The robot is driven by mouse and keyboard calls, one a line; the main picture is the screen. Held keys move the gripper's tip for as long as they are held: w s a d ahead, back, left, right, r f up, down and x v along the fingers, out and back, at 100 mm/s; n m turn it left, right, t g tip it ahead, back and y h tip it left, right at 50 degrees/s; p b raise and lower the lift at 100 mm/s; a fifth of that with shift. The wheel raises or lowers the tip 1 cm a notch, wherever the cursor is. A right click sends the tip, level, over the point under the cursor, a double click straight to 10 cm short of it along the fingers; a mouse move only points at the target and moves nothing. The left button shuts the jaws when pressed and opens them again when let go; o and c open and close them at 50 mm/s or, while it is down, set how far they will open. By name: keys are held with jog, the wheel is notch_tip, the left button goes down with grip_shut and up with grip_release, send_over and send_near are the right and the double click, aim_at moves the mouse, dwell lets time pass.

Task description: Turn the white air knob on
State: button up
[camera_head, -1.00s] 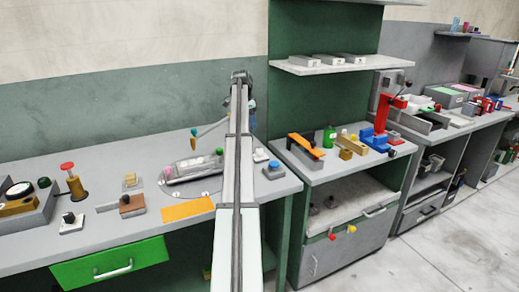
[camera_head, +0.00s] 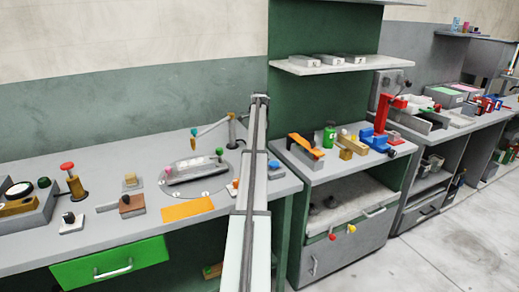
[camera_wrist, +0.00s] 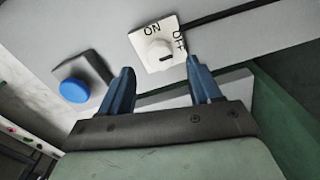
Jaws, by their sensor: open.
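The white air knob (camera_wrist: 159,49) sits on a square white plate marked ON and OFF in the wrist view. ON is printed above the knob and OFF to its right. A short dark mark shows at the knob's lower edge; I cannot tell its setting for sure. My gripper (camera_wrist: 160,66) is open, with its two blue fingers apart. The fingertips appear on either side of the plate's lower part, with nothing between them; I cannot tell the gap to the knob. In the head view my arm hides the knob and the gripper.
A blue round button (camera_wrist: 74,90) on a grey base is left of the knob plate in the wrist view. In the head view, a grey press mould (camera_head: 193,168) and an orange mat (camera_head: 187,209) lie on the bench left of my arm. A cabinet (camera_head: 345,215) stands to the right.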

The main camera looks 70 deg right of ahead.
jog(key=shift+f, duration=2.1)
jog(key=shift+c, duration=0.2)
jog(key=c, duration=1)
